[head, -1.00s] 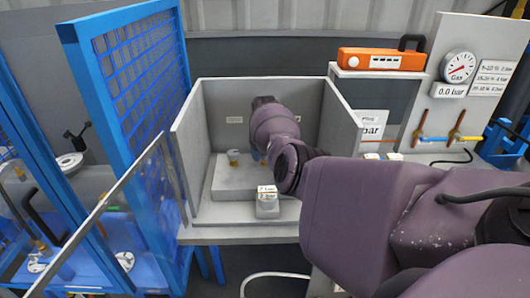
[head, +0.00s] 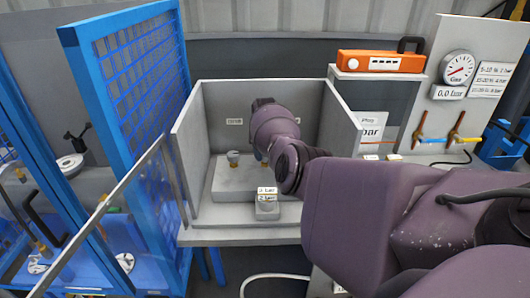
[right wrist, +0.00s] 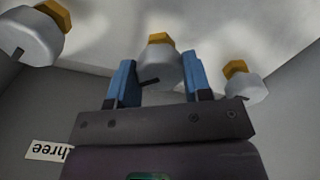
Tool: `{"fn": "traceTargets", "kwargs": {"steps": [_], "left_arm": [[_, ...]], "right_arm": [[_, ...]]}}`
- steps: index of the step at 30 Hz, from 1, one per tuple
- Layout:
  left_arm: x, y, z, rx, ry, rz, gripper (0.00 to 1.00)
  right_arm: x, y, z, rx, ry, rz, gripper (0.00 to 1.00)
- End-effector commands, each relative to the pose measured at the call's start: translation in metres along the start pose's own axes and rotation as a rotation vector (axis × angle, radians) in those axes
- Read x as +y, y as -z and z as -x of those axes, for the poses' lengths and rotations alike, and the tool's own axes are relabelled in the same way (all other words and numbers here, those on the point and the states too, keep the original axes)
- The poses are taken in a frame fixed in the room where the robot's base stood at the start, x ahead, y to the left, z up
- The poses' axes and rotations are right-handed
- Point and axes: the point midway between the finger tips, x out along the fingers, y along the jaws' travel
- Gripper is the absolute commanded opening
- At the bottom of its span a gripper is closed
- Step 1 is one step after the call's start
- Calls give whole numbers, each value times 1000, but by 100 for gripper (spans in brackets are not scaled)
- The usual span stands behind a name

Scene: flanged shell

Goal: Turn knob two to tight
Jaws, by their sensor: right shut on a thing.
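In the right wrist view, three grey knobs with brass-coloured parts show. My right gripper (right wrist: 158,72) has its two blue fingers on either side of the middle knob (right wrist: 159,63), which has a small dark pointer, and is shut on it. The other knobs stand apart at the left (right wrist: 30,38) and the right (right wrist: 243,85). A label reading "three" (right wrist: 51,151) appears upside down at lower left, so the middle knob looks like knob two. In the head view, one knob (head: 233,157) shows left of my right arm; the gripper is mostly hidden. My left gripper is out of view.
The grey booth (head: 194,140) has walls on its sides and back, close around my right arm. A small block with bar labels (head: 267,206) stands at its front. A blue mesh gate (head: 130,90) is on the left. An orange box (head: 381,61) and a gauge (head: 458,67) are at right.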

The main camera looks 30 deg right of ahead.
Motion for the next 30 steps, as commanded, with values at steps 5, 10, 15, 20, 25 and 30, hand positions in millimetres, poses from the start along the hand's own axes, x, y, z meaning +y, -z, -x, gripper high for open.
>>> {"fn": "traceTargets", "kwargs": {"steps": [5, 10, 15, 20, 25, 30], "left_arm": [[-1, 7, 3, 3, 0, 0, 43], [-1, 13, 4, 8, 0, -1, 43], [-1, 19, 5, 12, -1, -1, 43], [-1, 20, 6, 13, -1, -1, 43], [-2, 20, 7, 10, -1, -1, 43], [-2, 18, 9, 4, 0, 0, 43]], "right_arm": [[0, 0, 2, -1, -1, -127, 22], [1, 0, 2, 0, -1, -280, 22], [0, 0, 2, -1, -1, -432, 22], [0, 0, 1, 0, -1, -561, 22], [1, 0, 1, 0, 0, -669, 22], [1, 0, 1, 1, 0, -742, 22]]}}
